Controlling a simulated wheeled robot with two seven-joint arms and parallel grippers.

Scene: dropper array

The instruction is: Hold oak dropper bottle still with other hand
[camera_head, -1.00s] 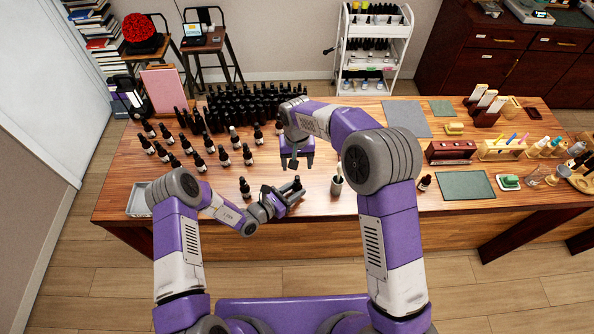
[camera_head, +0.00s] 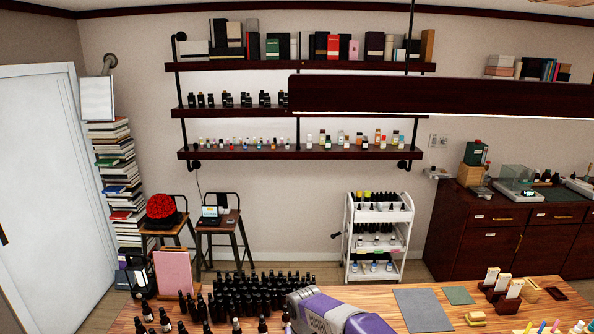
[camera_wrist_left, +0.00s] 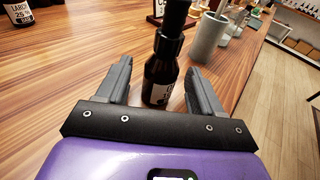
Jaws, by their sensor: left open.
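A dark dropper bottle (camera_wrist_left: 160,76) with a black collar and dropper top stands upright in the left wrist view. Its label is partly visible, but I cannot read oak on it. My left gripper (camera_wrist_left: 157,70) is open, with one finger on each side of the bottle. I cannot tell whether either finger touches it. The top of the dropper is cut off by the picture's upper edge. The head view shows only part of a purple and grey arm of mine at the bottom, and my right gripper is not in view.
A grey cylindrical holder (camera_wrist_left: 208,38) stands behind and right of the bottle. Another labelled bottle (camera_wrist_left: 18,12) is at the upper left. Bare wood lies to the left. In the head view, many dark bottles (camera_head: 255,292) crowd the table, with a white cart (camera_head: 378,240) behind.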

